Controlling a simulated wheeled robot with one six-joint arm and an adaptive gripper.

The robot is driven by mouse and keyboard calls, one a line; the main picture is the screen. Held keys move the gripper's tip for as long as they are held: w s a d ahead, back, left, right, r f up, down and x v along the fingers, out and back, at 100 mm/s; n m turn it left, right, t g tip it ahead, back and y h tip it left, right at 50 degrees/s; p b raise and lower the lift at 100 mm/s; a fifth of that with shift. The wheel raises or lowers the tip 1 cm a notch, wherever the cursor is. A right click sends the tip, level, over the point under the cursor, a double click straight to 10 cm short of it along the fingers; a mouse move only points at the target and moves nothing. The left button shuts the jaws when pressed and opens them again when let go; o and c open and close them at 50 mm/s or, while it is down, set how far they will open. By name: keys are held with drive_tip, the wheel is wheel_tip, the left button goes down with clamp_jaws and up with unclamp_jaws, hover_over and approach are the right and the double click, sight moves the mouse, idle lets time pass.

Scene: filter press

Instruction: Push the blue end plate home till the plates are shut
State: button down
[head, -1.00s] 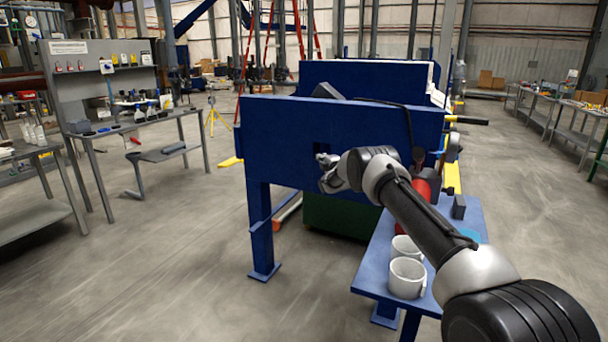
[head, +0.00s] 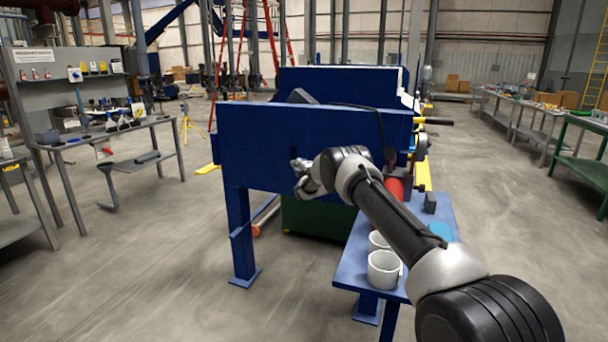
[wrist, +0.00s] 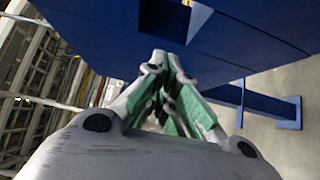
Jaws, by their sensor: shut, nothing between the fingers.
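The filter press is blue. Its near upright panel (head: 270,140) faces me, and a second blue plate (head: 335,82) stands behind it; I take this rear one as the end plate. Pale plate edges (head: 403,85) show at its right; any gap there is hidden. My gripper (head: 299,177) is shut and empty, in front of the near panel. In the wrist view the closed fingertips (wrist: 160,58) lie just below a square opening (wrist: 190,22) in the blue panel (wrist: 100,25). I cannot tell whether they touch it.
A blue side table (head: 345,270) with white cups (head: 383,268) stands under my arm at the right. A red cylinder (head: 394,188) is beside the press. A grey workbench (head: 100,135) stands at the left. Open floor (head: 150,260) lies at the front left.

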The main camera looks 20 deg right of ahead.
drive_tip(key=s+d, duration=0.1)
drive_tip(key=s, duration=0.8)
drive_tip(key=s+d+r+m+g+h, duration=0.15)
drive_tip(key=s+r+m+g, duration=0.35)
drive_tip(key=r, duration=0.8)
drive_tip(key=s+d+r+m+g+h, duration=0.1)
drive_tip(key=s+r+m, duration=0.3)
drive_tip(key=s, duration=0.6)
drive_tip(key=s+d+r+m, duration=0.1)
drive_tip(key=s+d+r, duration=0.1)
drive_tip(key=s+r, duration=0.6)
drive_tip(key=s+f+m+g, duration=0.2)
drive_tip(key=s+m, duration=0.3)
drive_tip(key=s, duration=1.8)
drive_tip(key=s+f+m+g, duration=0.3)
drive_tip(key=s+m+g, duration=0.1)
drive_tip(key=s, duration=1.9)
drive_tip(key=shift+s+a+f+m+g, duration=0.25)
drive_tip(key=shift+s+m+g, duration=0.15)
drive_tip(key=shift+g, duration=0.4)
